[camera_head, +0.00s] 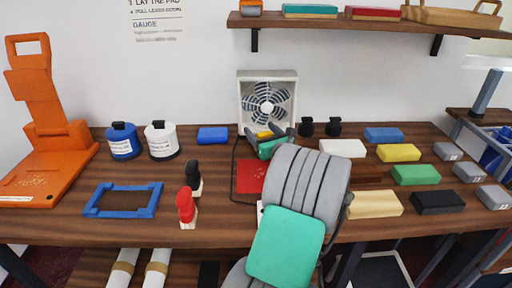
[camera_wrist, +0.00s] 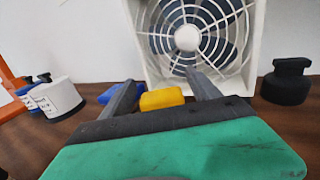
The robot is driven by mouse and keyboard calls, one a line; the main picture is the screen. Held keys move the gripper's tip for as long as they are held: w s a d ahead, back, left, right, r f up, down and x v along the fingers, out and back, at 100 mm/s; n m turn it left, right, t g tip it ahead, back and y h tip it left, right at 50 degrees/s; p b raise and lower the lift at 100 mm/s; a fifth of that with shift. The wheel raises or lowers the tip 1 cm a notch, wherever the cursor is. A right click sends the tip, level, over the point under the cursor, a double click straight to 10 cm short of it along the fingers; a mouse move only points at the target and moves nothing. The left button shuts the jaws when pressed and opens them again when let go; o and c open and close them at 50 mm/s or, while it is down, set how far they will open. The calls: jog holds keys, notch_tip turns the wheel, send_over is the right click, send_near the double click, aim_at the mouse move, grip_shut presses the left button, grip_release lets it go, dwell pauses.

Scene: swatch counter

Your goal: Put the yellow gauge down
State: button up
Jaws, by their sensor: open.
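The yellow gauge (camera_wrist: 162,99) is a small yellow block in front of the white fan. In the wrist view it shows between my two fingers, with a gap on the right side. Its lower part is hidden behind my gripper's dark palm edge, so I cannot tell if it rests fully on the counter. In the head view only a bit of the yellow gauge (camera_head: 265,134) shows. My gripper (camera_head: 269,133) is open, low over the back of the counter; it also shows in the wrist view (camera_wrist: 160,80).
The fan (camera_head: 267,98) stands just behind my gripper. A red pad (camera_head: 250,177) lies beside my arm. A blue block (camera_head: 213,134) is to the left, black weights (camera_head: 306,127) to the right. Several coloured blocks, including another yellow one (camera_head: 398,153), fill the right. The wooden counter (camera_head: 110,240) has bare front-left room.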

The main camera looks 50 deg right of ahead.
jog(key=shift+w+d+f, duration=0.1)
jog(key=shift+w+f, duration=0.15)
jog(key=shift+w, duration=0.1)
jog(key=shift+s, duration=0.2)
jog(key=shift+c, duration=0.3)
jog(key=shift+r, duration=0.1)
grip_shut()
